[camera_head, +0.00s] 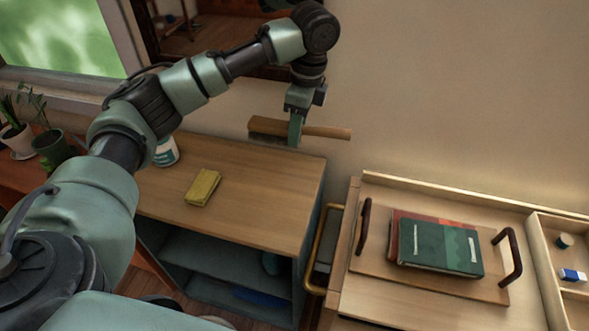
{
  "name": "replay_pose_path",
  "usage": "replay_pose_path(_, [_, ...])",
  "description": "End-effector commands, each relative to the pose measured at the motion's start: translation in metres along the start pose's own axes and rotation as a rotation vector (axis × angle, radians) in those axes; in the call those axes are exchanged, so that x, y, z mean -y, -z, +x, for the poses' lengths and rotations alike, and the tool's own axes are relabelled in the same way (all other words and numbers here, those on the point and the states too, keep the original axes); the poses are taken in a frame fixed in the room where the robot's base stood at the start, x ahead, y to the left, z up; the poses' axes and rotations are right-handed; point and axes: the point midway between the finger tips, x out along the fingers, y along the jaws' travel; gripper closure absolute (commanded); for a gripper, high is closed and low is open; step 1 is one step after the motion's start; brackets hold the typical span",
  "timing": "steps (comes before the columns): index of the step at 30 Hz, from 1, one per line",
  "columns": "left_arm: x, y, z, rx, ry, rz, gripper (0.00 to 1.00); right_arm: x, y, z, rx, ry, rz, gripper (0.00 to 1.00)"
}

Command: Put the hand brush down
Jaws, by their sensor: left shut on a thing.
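The hand brush (324,131) has a light wooden handle pointing right and a wooden head with dark bristles on the left. My left gripper (295,131) is shut on it around its middle. The brush is held roughly level above the back right part of the wooden cabinet top (255,205), in front of the wall. A gap between the brush and the top seems visible, but the exact height is hard to judge. My right gripper is out of view.
A yellow cloth or sponge (202,187) and a white container (166,152) stand on the cabinet top. To the right, a cart carries a tray (375,262) with stacked books (440,246). Potted plants (52,149) stand at the left. The right part of the cabinet top is clear.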

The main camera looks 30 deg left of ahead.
Motion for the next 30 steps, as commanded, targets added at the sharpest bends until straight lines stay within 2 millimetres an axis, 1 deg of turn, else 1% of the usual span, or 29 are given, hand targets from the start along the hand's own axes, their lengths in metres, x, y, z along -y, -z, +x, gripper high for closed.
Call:
replay_pose_path(1, [-0.001,0.0,0.014,0.003,-0.002,-0.001,0.94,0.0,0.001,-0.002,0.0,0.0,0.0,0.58])
replay_pose_path(6, [-0.001,0.006,0.059,0.002,-0.002,-0.002,0.94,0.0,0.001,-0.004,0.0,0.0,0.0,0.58])
replay_pose_path(10, [0.0,0.01,0.085,0.001,0.001,-0.002,0.94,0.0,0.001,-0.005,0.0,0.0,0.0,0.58])
replay_pose_path(12, [0.0,0.011,0.094,0.0,0.002,-0.002,0.94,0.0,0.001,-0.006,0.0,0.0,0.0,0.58])
replay_pose_path(17, [0.0,0.013,0.107,0.0,0.002,-0.003,0.94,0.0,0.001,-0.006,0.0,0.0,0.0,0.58])
replay_pose_path(24, [0.0,0.017,0.141,0.001,0.001,-0.003,0.94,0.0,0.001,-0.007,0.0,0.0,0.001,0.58])
replay_pose_path(27, [0.0,0.018,0.146,-0.001,0.003,-0.002,0.94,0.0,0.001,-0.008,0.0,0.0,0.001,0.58])
replay_pose_path(30, [0.001,0.018,0.146,-0.001,0.004,-0.002,0.94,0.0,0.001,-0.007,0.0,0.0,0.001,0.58])
